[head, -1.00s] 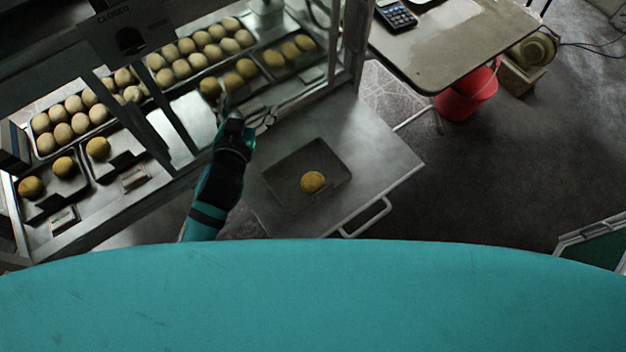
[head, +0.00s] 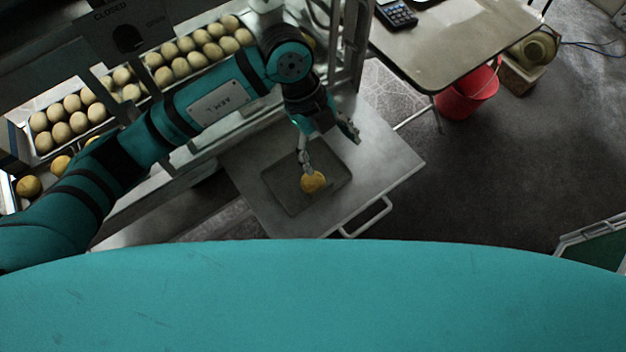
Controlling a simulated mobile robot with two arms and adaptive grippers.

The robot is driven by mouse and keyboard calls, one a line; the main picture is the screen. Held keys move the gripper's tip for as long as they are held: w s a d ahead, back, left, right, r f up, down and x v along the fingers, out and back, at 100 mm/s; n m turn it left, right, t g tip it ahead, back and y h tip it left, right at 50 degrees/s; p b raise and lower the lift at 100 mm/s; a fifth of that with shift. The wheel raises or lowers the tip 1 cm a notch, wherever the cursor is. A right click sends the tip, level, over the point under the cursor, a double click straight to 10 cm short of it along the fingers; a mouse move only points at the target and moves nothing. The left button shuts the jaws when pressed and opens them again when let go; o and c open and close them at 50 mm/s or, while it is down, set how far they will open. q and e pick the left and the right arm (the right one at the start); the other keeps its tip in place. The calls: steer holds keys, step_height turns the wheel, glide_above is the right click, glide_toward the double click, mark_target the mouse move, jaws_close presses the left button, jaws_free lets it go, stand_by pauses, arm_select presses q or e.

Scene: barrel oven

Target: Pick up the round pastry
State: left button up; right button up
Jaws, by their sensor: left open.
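The round pastry (head: 313,183), golden yellow, lies on a dark square tray (head: 283,205) on a grey metal panel with a handle. My left gripper (head: 331,155) is above the tray, with its fingers spread wide apart. One fingertip shows right at the far edge of the pastry. I cannot tell whether it touches it. The other finger is to the right, over the tray's far right corner. Nothing is between the fingers. My right gripper is not in view.
Pale round buns (head: 190,55) fill trays in the metal display on the left. More yellow pastries (head: 28,186) lie at its left end, partly hidden by my left arm. A table (head: 455,45) with a calculator (head: 396,14) and a red bucket (head: 468,98) stand at right. A metal handle (head: 372,218) juts from the panel.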

arm_select(q)
steer(key=w+a+f+n+t+y, duration=0.1)
steer(key=w+a+y, duration=0.15)
steer(key=a, duration=0.25)
glide_above(313, 179)
steer(key=f, duration=1)
steer(key=shift+s+a+f, duration=0.15)
steer(key=shift+a+f, duration=0.25)
steer(key=shift+d+f, duration=0.2)
steer(key=shift+f, duration=1.25)
steer(key=shift+d+f, duration=0.2)
steer(key=shift+f, duration=1.25)
steer(key=shift+c, duration=0.3)
steer(key=c, duration=1.2)
steer(key=shift+r, duration=0.15)
step_height(313, 179, up, 10)
steer(key=shift+f, duration=0.15)
